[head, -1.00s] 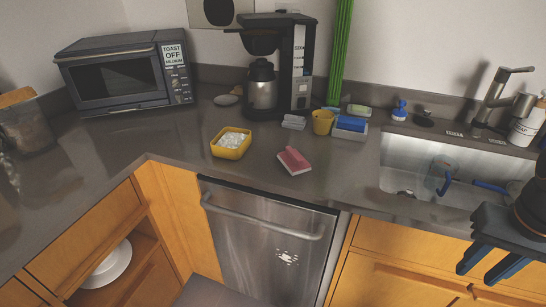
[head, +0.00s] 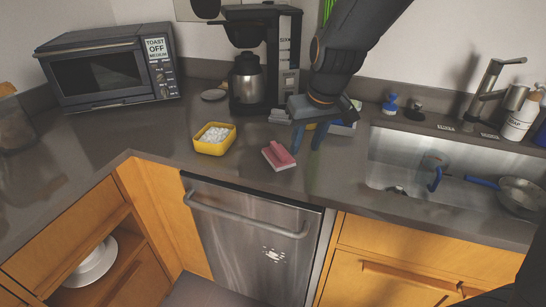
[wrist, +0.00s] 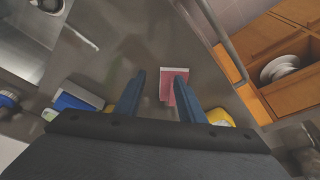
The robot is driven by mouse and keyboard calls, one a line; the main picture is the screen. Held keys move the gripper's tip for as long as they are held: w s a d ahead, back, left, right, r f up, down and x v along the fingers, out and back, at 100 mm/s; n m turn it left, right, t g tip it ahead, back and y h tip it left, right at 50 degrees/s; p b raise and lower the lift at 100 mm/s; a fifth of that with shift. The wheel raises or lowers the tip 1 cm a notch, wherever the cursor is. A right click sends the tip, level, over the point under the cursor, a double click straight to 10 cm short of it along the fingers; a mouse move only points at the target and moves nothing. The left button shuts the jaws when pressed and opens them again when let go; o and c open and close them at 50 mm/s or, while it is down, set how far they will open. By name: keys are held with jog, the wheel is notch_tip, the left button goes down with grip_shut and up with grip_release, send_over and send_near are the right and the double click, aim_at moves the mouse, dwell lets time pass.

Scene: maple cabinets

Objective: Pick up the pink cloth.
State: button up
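The pink cloth (head: 279,155) lies on the dark counter near its front edge, above the dishwasher. It is a small folded piece with a pale edge. My gripper (head: 307,146) is open and empty, pointing down just right of the cloth in the head view, apart from it. In the wrist view, the cloth (wrist: 168,88) shows between the two blue fingers of my gripper (wrist: 160,75), seemingly beyond them. How high the fingers are above the counter is hard to tell.
A yellow bowl (head: 214,142) of white pieces stands left of the cloth. A coffee maker (head: 286,60) is behind. A blue sponge and holder (head: 342,128) sit behind my gripper. The sink (head: 400,160) is at right. Counter in front of the sponge is clear.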

jog(key=n, duration=0.1)
send_near(279, 148)
jog(key=shift+s+d+f+t+y, duration=0.15)
jog(key=shift+d+f+t+y, duration=0.15)
jog(key=shift+f, duration=0.15)
jog(key=shift+w+a+f, duration=0.15)
jog(key=shift+w+a, duration=0.1)
jog(key=shift+a, duration=0.05)
jog(key=shift+s+p+x, duration=0.1)
jog(key=shift+p+x, duration=0.35)
jog(key=shift+x, duration=1.3)
jog(key=shift+s+p+x, duration=0.15)
jog(key=shift+p+x, duration=0.25)
jog(key=shift+x, duration=1.35)
jog(key=shift+d+f, duration=0.1)
grip_shut()
